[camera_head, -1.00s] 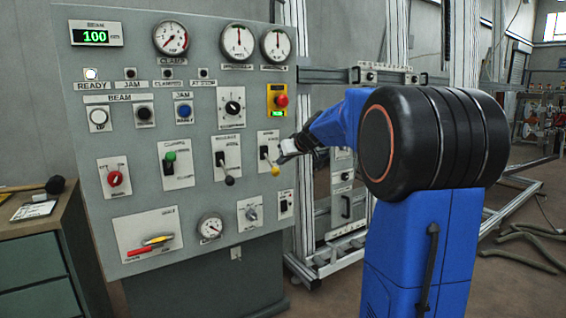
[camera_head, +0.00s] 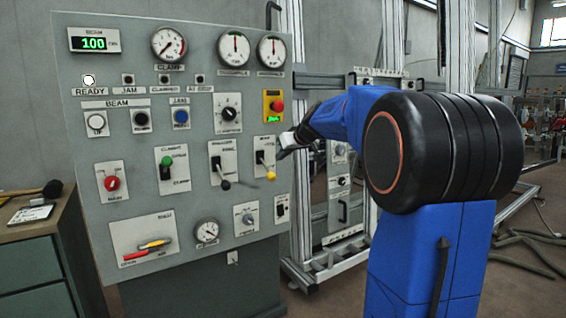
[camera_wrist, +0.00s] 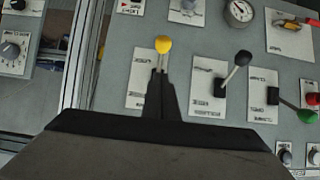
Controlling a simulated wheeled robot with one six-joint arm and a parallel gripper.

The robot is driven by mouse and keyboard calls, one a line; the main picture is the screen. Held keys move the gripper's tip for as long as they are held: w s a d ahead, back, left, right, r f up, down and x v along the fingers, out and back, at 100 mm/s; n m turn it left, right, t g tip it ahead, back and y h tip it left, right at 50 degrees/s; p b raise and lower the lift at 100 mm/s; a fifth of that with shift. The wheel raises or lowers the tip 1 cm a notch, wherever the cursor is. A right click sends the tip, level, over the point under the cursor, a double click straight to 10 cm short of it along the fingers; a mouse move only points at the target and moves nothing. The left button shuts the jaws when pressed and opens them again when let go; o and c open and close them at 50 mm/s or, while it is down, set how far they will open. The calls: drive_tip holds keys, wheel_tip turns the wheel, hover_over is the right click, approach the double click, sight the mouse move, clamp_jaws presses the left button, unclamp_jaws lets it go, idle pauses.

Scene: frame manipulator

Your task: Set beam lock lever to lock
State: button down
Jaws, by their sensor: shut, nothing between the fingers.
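Which lever is the beam lock lever I cannot tell, as the small labels are blurred. A yellow-knobbed lever (camera_head: 270,175) on a white plate points down at the panel's right side. It also shows in the wrist view (camera_wrist: 163,45), straight beyond my fingertips. A black-knobbed lever (camera_head: 225,184) also points down, to its left. It also shows in the wrist view (camera_wrist: 242,58). A red-and-yellow handle (camera_head: 148,248) lies on a plate at lower left. My gripper (camera_head: 287,142) is shut and empty, by the panel's right edge near the yellow-knobbed lever. Contact is unclear.
The grey control panel (camera_head: 90,220) carries gauges, buttons and a green-knobbed lever (camera_head: 167,161). A red button (camera_head: 277,106) on a yellow box sits above the yellow-knobbed lever. A metal frame (camera_head: 298,215) stands right of the panel. A cabinet (camera_head: 35,255) stands at left.

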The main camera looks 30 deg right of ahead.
drive_tip(key=s+f, duration=0.4)
drive_tip(key=s, duration=0.5)
drive_tip(key=shift+s+d, duration=0.15)
drive_tip(key=shift+d, duration=0.05)
drive_tip(key=s+a+f+g+y, duration=0.15)
drive_tip(key=s+a+f, duration=0.25)
drive_tip(key=s+a, duration=0.4)
drive_tip(key=s+a+f+g, duration=0.2)
drive_tip(key=s+a+f, duration=0.1)
drive_tip(key=s+a, duration=0.5)
drive_tip(key=s+a+f+g+h, duration=0.1)
drive_tip(key=s+a+f, duration=0.1)
drive_tip(key=s+f, duration=0.5)
drive_tip(key=s+a+f+g+h, duration=0.1)
drive_tip(key=s+f, duration=0.5)
drive_tip(key=s, duration=0.8)
drive_tip(key=shift+a+f+g, duration=0.35)
drive_tip(key=shift+a+g, duration=0.1)
drive_tip(key=shift+a, duration=0.8)
